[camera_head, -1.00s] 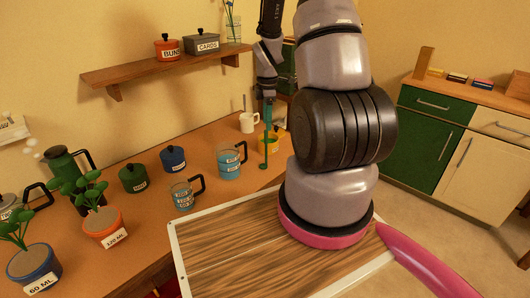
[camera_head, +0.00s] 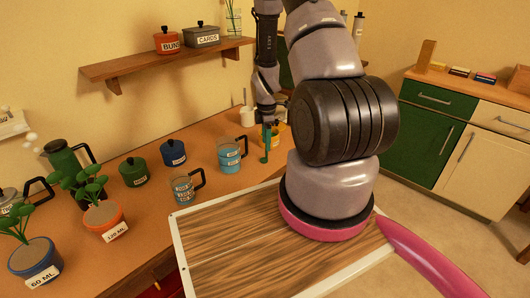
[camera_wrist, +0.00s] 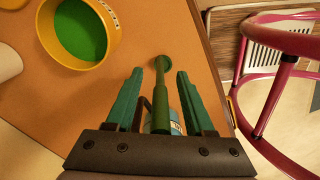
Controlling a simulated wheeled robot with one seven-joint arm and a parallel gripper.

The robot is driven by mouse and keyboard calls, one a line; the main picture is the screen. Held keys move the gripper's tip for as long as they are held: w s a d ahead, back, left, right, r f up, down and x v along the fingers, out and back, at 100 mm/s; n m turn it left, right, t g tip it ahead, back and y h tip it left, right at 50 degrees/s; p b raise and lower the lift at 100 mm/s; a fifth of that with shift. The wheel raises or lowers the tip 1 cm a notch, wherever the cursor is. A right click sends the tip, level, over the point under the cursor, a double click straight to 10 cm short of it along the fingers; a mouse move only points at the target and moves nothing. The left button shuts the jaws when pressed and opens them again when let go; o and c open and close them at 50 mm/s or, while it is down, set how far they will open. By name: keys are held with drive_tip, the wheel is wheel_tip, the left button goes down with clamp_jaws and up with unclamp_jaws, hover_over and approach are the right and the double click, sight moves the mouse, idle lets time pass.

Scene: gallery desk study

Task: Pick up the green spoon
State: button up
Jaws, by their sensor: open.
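The green spoon shows in the wrist view (camera_wrist: 160,98) as a long thin handle running between my two teal fingers. In the head view its lower end (camera_head: 264,159) shows just below the fingers, close to the desk. My gripper (camera_wrist: 160,72) is open, with a finger on each side of the handle and small gaps between. In the head view my gripper (camera_head: 268,133) points down over the right part of the desk. I cannot tell how the spoon is supported.
A yellow pot (camera_wrist: 108,32) with green inside stands near my gripper. A blue measuring mug (camera_head: 229,157) and a glass one (camera_head: 183,188) stand to the left on the desk (camera_head: 190,135). A white mug (camera_head: 246,118) stands behind. A pink-framed chair or stool (camera_wrist: 264,110) is beyond the desk edge.

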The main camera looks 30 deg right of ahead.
clamp_jaws()
wheel_tip(320, 180, up, 10)
drive_tip(key=shift+r, duration=0.1)
idle(0.6)
